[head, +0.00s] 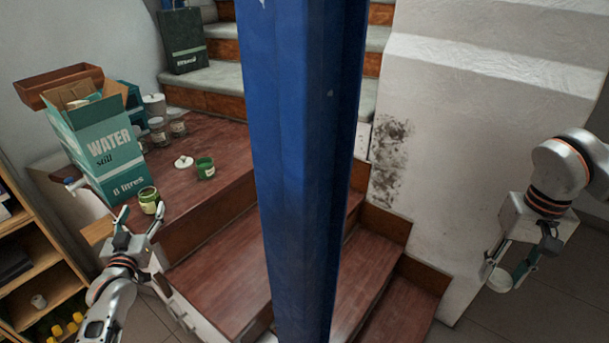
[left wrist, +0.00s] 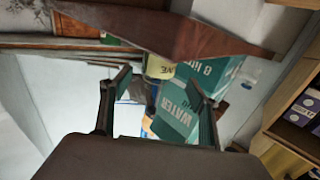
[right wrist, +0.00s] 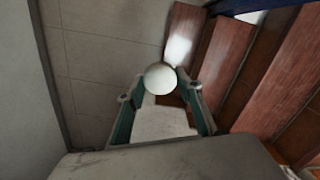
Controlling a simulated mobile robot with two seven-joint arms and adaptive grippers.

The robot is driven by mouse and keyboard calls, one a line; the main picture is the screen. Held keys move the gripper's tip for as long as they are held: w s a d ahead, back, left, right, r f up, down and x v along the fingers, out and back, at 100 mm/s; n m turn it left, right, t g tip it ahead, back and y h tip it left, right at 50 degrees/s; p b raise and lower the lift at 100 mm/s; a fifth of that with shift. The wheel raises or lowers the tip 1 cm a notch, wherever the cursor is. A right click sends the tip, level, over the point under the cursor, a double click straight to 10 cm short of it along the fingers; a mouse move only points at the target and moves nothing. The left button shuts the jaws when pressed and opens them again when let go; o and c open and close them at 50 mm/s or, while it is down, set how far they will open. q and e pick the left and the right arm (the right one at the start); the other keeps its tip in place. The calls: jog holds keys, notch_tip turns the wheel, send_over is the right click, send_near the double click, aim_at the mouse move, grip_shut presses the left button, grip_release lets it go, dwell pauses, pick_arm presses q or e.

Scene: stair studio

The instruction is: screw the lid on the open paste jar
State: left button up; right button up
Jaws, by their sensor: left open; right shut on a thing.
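A green jar (head: 149,201) with a pale label stands near the front edge of the red-brown landing; its top looks open. It also shows in the left wrist view (left wrist: 159,67), just beyond the fingertips. My left gripper (head: 139,217) is open and empty, a little short of this jar. A second green jar (head: 205,169) stands farther back, with a white knobbed lid (head: 184,161) lying beside it. My right gripper (head: 507,274) is shut on a white round lid (right wrist: 160,79), held in the air at the far right, well away from the jars.
A blue post (head: 300,170) stands between my arms and hides part of the stairs. A WATER soil box (head: 110,155) stands left of the jars, with several small jars (head: 158,131) behind. Shelves (head: 35,275) are at the left. A white wall (head: 460,140) is at the right.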

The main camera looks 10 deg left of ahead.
aim_at(147, 204)
pick_arm(q)
jog(key=shift+w+a, duration=0.2)
jog(key=shift+w, duration=0.45)
jog(key=shift+w, duration=0.1)
jog(key=b+x, duration=0.1)
jog(key=x, duration=0.4)
jog(key=shift+w+d, duration=0.1)
jog(key=shift+r, duration=0.15)
jog(key=c, duration=1.5)
